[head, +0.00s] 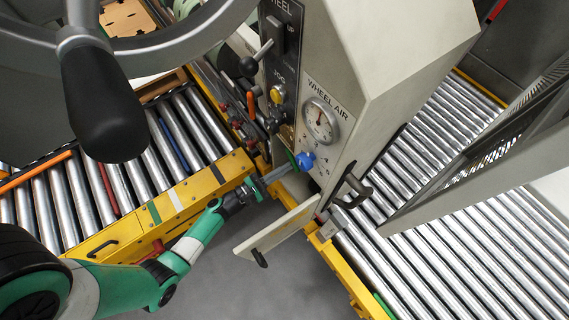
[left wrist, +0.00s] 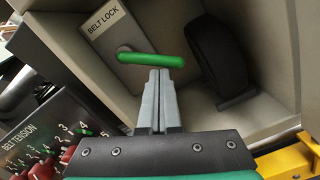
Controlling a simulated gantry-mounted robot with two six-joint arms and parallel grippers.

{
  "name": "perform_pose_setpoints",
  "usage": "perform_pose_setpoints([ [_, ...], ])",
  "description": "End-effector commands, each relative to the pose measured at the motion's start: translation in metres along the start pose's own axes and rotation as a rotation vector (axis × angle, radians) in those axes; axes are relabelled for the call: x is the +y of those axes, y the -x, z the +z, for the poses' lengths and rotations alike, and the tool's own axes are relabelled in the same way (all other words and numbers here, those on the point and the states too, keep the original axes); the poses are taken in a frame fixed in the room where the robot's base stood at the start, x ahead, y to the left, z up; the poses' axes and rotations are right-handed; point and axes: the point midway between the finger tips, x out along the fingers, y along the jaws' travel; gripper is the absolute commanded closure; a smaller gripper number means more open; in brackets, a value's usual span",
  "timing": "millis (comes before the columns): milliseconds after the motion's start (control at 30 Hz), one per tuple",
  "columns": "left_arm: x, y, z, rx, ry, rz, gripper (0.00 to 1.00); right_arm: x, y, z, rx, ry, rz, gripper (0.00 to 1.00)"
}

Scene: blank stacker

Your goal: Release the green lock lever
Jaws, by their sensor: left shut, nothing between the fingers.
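The green lock lever (left wrist: 150,60) lies nearly level in the left wrist view. It is joined at its left end to a round pivot on a grey plate labelled BELT LOCK (left wrist: 115,33), inside an open recess. My left gripper (left wrist: 160,72) is shut and empty. Its fingertips are at the lower edge of the lever, right of its middle; I cannot tell whether they touch it. In the head view my left gripper (head: 284,170) reaches into the cabinet's lower opening. My right gripper is not in view.
A hinged panel (head: 280,232) stands open below the cabinet (head: 385,60). A black roller (left wrist: 216,55) is right of the lever. BELT TENSION controls (left wrist: 45,145) are at lower left.

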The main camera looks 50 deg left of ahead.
Motion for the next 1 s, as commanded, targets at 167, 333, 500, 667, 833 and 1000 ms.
perform_pose_setpoints([
  [167, 0.0019, -0.0003, 0.0044, -0.001, 0.041, 0.002, 1.00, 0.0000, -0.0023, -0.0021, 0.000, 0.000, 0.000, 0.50],
  [333, 0.0020, -0.0004, 0.0073, -0.002, 0.101, 0.004, 1.00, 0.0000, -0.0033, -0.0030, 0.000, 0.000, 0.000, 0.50],
  [500, 0.0021, -0.0005, 0.0088, -0.002, 0.148, 0.007, 1.00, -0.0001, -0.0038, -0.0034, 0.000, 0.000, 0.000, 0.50],
  [667, 0.0021, -0.0005, 0.0091, -0.001, 0.165, 0.008, 1.00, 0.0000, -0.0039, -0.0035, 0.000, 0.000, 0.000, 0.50],
  [833, 0.0022, -0.0004, 0.0090, -0.001, 0.167, 0.008, 1.00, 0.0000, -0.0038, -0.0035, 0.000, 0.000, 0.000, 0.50],
  [1000, 0.0022, -0.0004, 0.0089, -0.001, 0.166, 0.008, 1.00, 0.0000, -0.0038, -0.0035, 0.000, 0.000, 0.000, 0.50],
])
